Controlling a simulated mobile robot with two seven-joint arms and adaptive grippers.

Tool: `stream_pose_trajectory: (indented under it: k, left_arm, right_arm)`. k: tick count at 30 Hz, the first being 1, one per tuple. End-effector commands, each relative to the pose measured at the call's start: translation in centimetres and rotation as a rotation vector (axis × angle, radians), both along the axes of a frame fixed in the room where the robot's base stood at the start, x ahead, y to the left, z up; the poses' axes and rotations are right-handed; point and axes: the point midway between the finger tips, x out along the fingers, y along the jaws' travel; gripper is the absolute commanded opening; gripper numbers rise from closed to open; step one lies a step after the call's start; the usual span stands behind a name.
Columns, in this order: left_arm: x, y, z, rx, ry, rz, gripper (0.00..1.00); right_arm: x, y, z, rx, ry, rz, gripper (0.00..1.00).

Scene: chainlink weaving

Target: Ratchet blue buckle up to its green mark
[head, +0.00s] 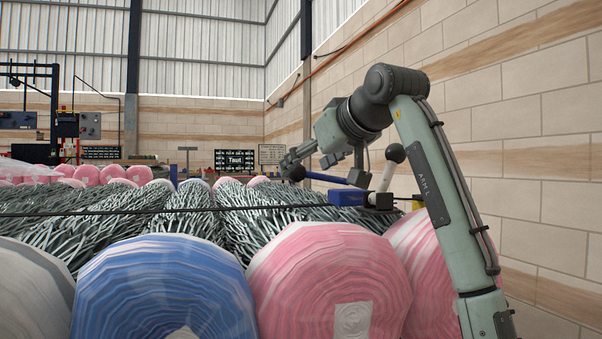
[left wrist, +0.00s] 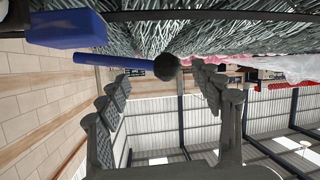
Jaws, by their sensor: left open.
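The blue buckle (head: 349,197) sits on a dark strap (head: 240,208) above the right side of the wire rolls. A blue handle (head: 328,179) with a dark knob at its end reaches left from near the buckle. The left wrist view shows the buckle (left wrist: 65,29), the handle (left wrist: 112,62) and the dark knob (left wrist: 167,67). My left gripper (head: 291,165) is open at the knob, and in the wrist view the knob lies between the fingertips (left wrist: 164,75). I cannot tell whether they touch. I cannot make out a green mark. My right gripper is not in view.
Large blue (head: 165,285) and pink (head: 330,280) wrapped rolls fill the front. Grey wire bundles (head: 190,210) lie behind them. A block wall (head: 540,110) is at the right. A sign at the back reads "Taut" (head: 235,159).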

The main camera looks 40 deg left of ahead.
Motion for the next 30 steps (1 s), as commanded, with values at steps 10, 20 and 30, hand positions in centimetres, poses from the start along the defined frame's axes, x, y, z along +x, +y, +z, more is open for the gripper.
stream_pose_trajectory:
  k: [10,20,30]
  left_arm:
    - [1.1,3.0,-1.3,0.000,0.000,-0.001,0.66]
    - [1.1,3.0,-1.4,0.000,0.000,-0.001,0.55]
    - [1.1,3.0,-1.4,0.000,0.001,-0.003,0.13]
  right_arm:
    - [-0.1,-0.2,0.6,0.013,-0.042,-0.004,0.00]
    - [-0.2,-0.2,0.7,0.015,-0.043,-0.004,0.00]
    - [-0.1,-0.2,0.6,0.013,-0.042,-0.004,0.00]
